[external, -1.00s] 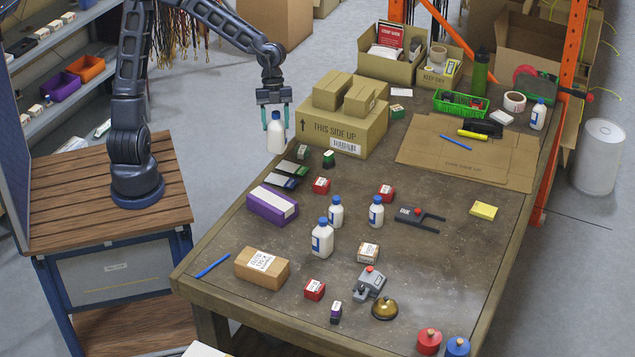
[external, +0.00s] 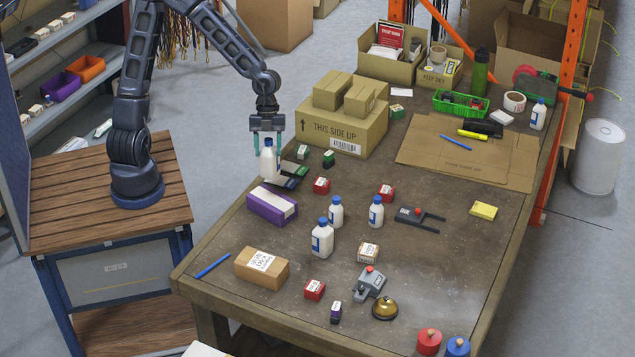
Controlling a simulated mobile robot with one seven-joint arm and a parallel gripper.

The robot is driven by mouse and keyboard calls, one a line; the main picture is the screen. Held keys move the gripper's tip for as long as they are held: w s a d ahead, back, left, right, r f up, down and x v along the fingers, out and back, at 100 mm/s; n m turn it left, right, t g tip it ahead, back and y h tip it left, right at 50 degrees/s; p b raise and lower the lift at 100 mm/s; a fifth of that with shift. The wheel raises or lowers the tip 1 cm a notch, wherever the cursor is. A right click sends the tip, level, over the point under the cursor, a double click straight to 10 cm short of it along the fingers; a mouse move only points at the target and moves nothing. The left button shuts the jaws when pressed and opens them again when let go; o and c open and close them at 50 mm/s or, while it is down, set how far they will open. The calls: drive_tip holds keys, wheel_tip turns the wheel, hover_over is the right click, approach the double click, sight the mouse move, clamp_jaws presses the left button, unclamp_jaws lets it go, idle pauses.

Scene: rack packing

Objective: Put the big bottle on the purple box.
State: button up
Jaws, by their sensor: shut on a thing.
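My gripper (external: 267,146) is shut on a white bottle with a blue cap (external: 268,165) and holds it upright. The bottle is just behind the purple box (external: 266,210) in the picture, its base a little above the box's top; I cannot tell if it is over the box. The purple box lies near the table's left edge with a white label strip on top. Other white bottles with blue caps stand on the table: a larger one (external: 322,240) and two smaller ones (external: 335,212) and (external: 376,212).
Dark flat packets (external: 291,170) lie just behind the purple box. A large carton (external: 345,130) with smaller boxes on top stands behind them. A brown box (external: 262,268) is in front. Small red boxes (external: 321,185) are scattered about the table (external: 420,265).

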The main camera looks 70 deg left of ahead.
sight(269, 172)
drive_tip(key=shift+f, duration=5)
drive_tip(key=shift+f, duration=0.1)
drive_tip(key=o, duration=1.5)
